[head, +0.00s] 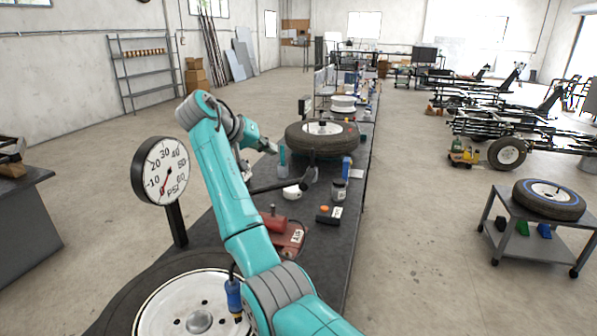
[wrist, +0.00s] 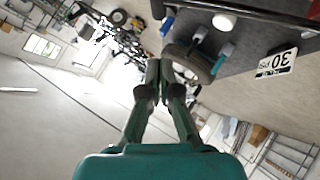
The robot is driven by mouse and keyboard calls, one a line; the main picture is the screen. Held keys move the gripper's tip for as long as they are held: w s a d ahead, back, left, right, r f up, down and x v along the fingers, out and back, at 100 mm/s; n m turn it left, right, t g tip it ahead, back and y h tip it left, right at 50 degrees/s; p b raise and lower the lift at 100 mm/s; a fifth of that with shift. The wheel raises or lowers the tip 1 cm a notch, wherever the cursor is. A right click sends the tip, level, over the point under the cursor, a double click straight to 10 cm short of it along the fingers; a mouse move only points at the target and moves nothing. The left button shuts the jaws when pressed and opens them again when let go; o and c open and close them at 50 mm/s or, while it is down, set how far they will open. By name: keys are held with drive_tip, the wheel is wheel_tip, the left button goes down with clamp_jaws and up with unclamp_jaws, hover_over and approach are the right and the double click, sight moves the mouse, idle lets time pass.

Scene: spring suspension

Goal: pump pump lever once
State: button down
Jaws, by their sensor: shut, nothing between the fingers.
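A red pump-like unit (head: 285,234) with a white tag sits on the dark workbench, right of my forearm. A dark bar (head: 280,185) runs above the bench behind it. It may be the pump lever, but I cannot tell for sure. A round PSI gauge (head: 163,170) stands on a post at the left, its red needle at the low end. My gripper (head: 272,147) is raised above the bench, left of a tire (head: 310,144) lying flat. In the wrist view the gripper's fingers (wrist: 159,64) are together and empty. They touch no lever that I can see.
A wheel rim (head: 170,302) lies at the near end of the bench. A white round container (head: 292,192), a jar (head: 338,190) and a dark box (head: 328,216) stand right of the bar. A cart (head: 520,243) stands right.

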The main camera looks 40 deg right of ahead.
drive_tip(key=s+a+f+x, duration=0.1)
drive_tip(key=x, duration=1.2)
drive_tip(key=shift+s+f, duration=0.25)
drive_tip(key=shift+s, duration=0.3)
drive_tip(key=shift+d, duration=0.1)
